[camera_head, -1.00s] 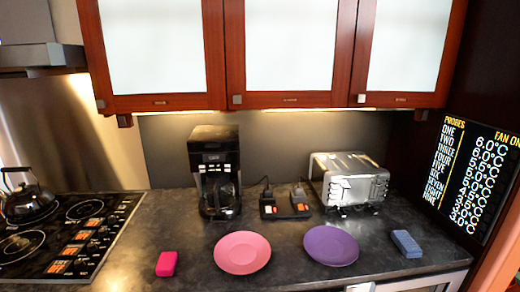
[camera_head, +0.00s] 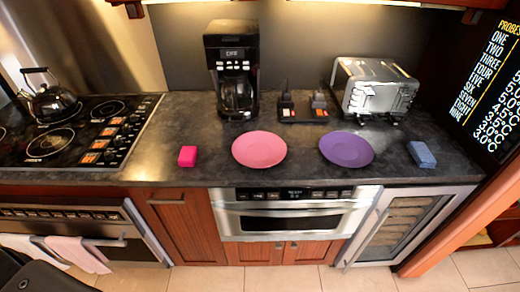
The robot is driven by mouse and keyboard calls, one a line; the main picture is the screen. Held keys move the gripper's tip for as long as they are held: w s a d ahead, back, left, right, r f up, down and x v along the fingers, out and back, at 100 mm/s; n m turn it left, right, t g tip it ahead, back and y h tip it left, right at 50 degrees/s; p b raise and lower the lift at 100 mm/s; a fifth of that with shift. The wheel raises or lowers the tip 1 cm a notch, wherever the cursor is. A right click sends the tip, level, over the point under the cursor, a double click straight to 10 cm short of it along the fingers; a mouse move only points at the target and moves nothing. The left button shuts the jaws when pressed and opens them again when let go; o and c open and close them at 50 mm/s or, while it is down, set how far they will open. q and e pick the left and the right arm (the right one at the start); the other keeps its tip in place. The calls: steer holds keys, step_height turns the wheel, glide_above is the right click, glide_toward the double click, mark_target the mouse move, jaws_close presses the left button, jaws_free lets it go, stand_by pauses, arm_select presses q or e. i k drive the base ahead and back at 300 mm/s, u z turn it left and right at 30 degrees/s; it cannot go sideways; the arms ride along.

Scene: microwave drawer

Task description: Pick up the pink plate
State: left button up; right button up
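The pink plate (camera_head: 259,149) lies flat on the dark countertop (camera_head: 300,172), near its front edge and left of a purple plate (camera_head: 346,149). Its whole top shows and nothing covers it. Neither of my grippers shows in the head view. A dark rounded shape at the bottom left corner may be part of my arm.
A pink block (camera_head: 187,156) and a blue sponge (camera_head: 421,154) flank the plates. Behind stand a coffee maker (camera_head: 232,70), a toaster (camera_head: 371,88) and a small black tray of devices (camera_head: 303,107). A stove with a kettle (camera_head: 52,99) is at left. A microwave drawer (camera_head: 293,213) is below the counter.

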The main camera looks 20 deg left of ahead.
mark_target(258, 150)
steer(key=z, duration=1.95)
steer(key=i, duration=2.55)
steer(key=u, duration=3.15)
